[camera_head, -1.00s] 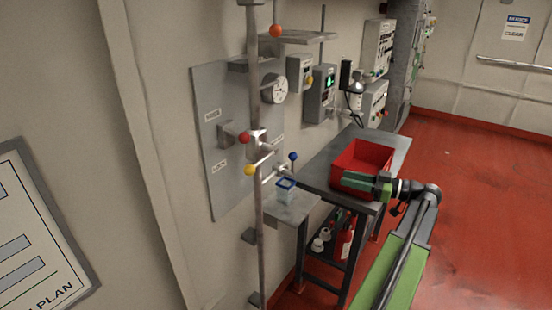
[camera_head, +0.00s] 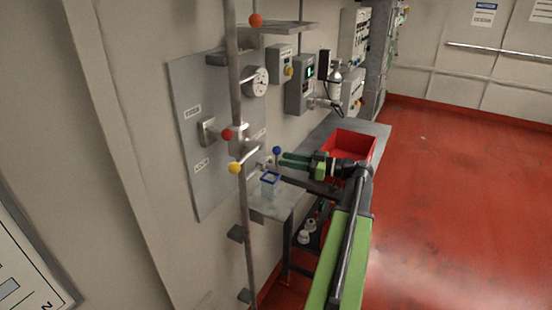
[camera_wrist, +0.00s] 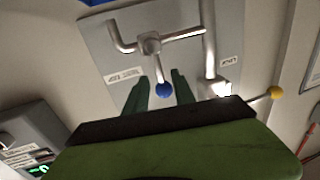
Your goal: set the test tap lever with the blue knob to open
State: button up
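The blue knob (camera_head: 277,150) is the tip of a short metal lever on a grey wall plate (camera_head: 205,165). In the wrist view the blue knob (camera_wrist: 163,90) hangs at the end of its lever (camera_wrist: 157,66), below a pipe fitting. My gripper (camera_head: 282,160) is beside the knob in the head view. In the wrist view my gripper (camera_wrist: 160,82) is open. Its two green fingers stand either side of the knob, with gaps visible; whether the knob is at finger depth is hard to tell.
A yellow knob (camera_head: 235,168) and a red knob (camera_head: 227,134) are left of the blue one, by a vertical pipe (camera_head: 240,200). A blue-rimmed cup (camera_head: 270,179) stands on a small shelf (camera_head: 270,208) below. A red crate (camera_head: 367,147) is on the bench behind my arm.

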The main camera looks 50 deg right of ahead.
aim_at(277, 166)
jog(key=x, duration=0.4)
jog(key=shift+w, duration=0.15)
grip_shut()
dwell(1.3)
